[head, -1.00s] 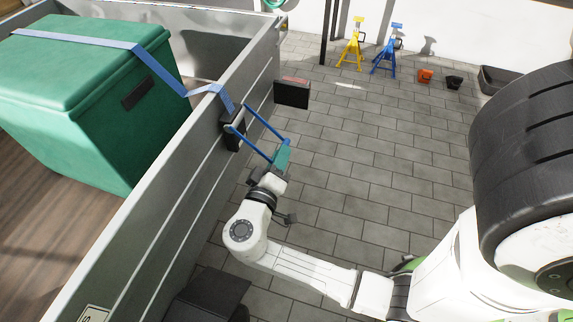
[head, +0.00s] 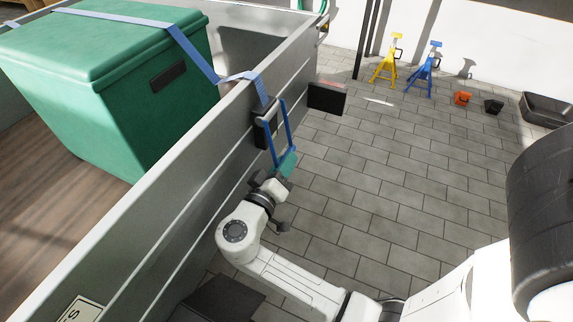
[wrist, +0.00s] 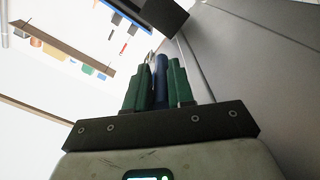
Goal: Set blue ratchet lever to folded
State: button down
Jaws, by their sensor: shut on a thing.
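The blue ratchet lever (head: 288,126) hangs from a dark ratchet body (head: 262,134) on the outside of the grey side wall. In the wrist view, the green fingers of my gripper (wrist: 157,88) are shut on the dark blue bar of the lever (wrist: 160,75). The exact grip is partly hidden by the fingers in the head view.
A blue strap (head: 190,46) runs from the ratchet over the green box (head: 110,90). The grey side wall (head: 170,200) is close to my arm. A black panel (head: 327,98) juts from the wall beyond the lever. Paved floor (head: 390,180) at right is open.

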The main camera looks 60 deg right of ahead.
jog(key=shift+w+r, duration=0.25)
jog(key=shift+r, duration=0.05)
jog(key=c, duration=1.3)
grip_release()
jog(key=shift+c, duration=0.2)
jog(key=shift+o, duration=1.4)
jog(key=shift+f, duration=0.15)
jog(key=shift+s, duration=0.1)
jog(key=a+p, duration=0.2)
jog(key=a, duration=0.8)
jog(key=shift+s+a, duration=0.15)
jog(key=shift+a, duration=0.25)
